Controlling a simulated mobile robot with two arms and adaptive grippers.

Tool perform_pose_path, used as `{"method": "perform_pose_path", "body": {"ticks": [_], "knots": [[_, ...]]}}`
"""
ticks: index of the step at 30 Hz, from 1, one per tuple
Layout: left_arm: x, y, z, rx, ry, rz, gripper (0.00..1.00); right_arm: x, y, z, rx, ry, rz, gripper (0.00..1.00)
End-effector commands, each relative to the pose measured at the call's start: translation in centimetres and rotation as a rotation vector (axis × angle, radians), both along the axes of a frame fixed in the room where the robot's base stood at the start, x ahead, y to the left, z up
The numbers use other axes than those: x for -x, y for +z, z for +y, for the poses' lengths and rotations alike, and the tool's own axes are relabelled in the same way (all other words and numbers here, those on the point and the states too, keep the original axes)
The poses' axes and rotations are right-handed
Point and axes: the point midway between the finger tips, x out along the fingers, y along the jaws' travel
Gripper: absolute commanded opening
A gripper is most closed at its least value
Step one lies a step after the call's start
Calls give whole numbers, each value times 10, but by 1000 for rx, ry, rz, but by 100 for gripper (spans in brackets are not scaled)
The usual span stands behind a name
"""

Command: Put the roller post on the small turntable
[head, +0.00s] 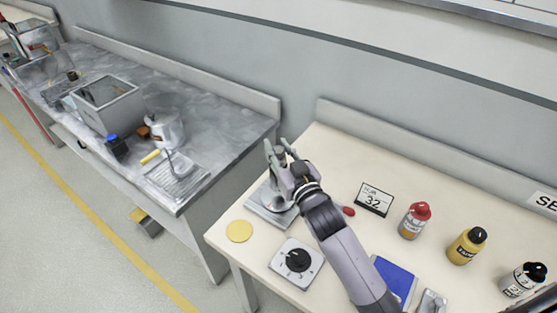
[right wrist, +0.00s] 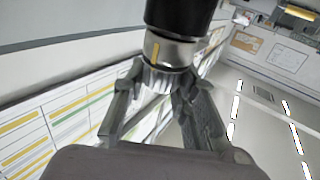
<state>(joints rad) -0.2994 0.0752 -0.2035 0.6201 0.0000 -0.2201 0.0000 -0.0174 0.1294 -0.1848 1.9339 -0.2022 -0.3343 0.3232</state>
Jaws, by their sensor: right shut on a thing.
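The roller post (right wrist: 172,45) shows in the right wrist view as a black cylinder with a metal collar and a ridged metal end. My right gripper (right wrist: 160,95) is shut on its metal end, one finger on each side. The hand and arm hide part of the turntable and most of the post. I cannot tell whether the post touches the disc. My left gripper is not in view.
A dial box (head: 297,262) and a yellow disc (head: 239,231) lie at the table's front. Right of my arm are a card reading 32 (head: 373,199), a red-capped bottle (head: 412,222), a yellow bottle (head: 464,248) and a white bottle (head: 521,280). A grey bench (head: 225,140) stands left.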

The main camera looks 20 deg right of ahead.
Motion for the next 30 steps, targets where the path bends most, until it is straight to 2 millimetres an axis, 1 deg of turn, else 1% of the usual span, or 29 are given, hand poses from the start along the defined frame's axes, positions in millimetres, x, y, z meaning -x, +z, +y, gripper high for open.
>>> {"method": "perform_pose_path", "body": {"ticks": [1,3,6,19,20,28,30], "knots": [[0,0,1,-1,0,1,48,0,-10,0,0,0,5,0],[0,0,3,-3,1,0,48,0,-21,0,0,-1,4,0],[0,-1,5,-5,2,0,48,0,-33,0,-1,-1,2,0],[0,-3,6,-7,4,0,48,0,-39,0,0,0,0,0],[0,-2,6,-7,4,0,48,0,-39,0,0,0,2,28],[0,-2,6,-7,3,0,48,0,-39,0,0,0,2,46],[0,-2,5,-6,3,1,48,0,-39,0,0,0,2,46]]}}
